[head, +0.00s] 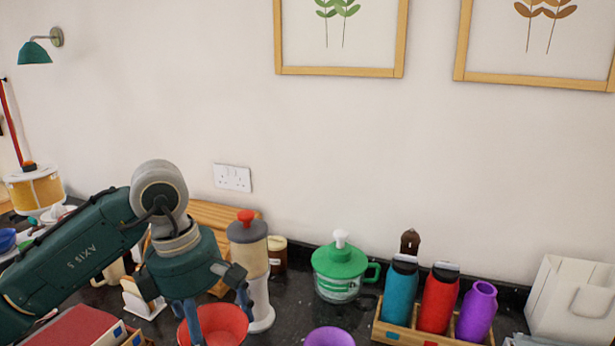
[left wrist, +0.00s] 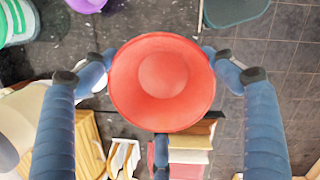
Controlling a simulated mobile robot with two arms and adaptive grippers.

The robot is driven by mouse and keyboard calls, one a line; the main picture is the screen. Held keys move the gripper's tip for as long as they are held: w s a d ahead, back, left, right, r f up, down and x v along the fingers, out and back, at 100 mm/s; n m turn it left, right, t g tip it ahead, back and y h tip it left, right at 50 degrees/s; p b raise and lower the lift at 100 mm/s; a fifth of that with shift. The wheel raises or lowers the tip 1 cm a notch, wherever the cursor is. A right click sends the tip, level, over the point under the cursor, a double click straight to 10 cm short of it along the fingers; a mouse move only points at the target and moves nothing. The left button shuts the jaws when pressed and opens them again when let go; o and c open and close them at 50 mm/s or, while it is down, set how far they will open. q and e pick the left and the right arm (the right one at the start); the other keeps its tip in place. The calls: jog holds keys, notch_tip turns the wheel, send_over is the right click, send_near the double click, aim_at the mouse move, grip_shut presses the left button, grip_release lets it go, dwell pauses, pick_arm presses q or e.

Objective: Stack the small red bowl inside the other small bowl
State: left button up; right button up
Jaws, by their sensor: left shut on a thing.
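The small red bowl (head: 226,322) is in the lower middle-left of the head view, and its base is cut off by the frame. My left gripper (head: 205,306) is shut on the red bowl. In the left wrist view the red bowl (left wrist: 162,80) sits between the two blue fingers (left wrist: 160,62). The other small bowl is purple (head: 330,337), to the right of the red bowl and apart from it, partly below the head view. The purple bowl also shows at the top left edge of the left wrist view (left wrist: 87,4). My right gripper is out of view.
A grey dispenser with a red top (head: 249,262) stands just right of my gripper. A green-lidded jar (head: 340,268) is behind the purple bowl. A wooden crate (head: 427,334) holds several bottles at right. Books (head: 80,328) lie at lower left.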

pick_arm(q)
jog(key=s+a+f+m+g, duration=0.1)
jog(key=s+f+m, duration=0.3)
jog(key=m, duration=0.6)
jog(key=shift+s+a+f+g, duration=0.15)
jog(key=shift+s+a+g, duration=0.15)
jog(key=shift+s, duration=0.15)
jog(key=s+f+m, duration=0.1)
jog(key=s+m, duration=0.1)
jog(key=m, duration=0.1)
jog(key=s+a+f+m+y, duration=0.1)
jog(key=s+m, duration=0.1)
jog(key=m, duration=0.1)
jog(key=s+f+m, duration=0.2)
jog(key=m, duration=0.2)
jog(key=shift+s+a+g+y, duration=0.25)
jog(key=shift+a+g+y, duration=0.05)
jog(key=shift+y, duration=0.1)
jog(key=shift+c, duration=0.2)
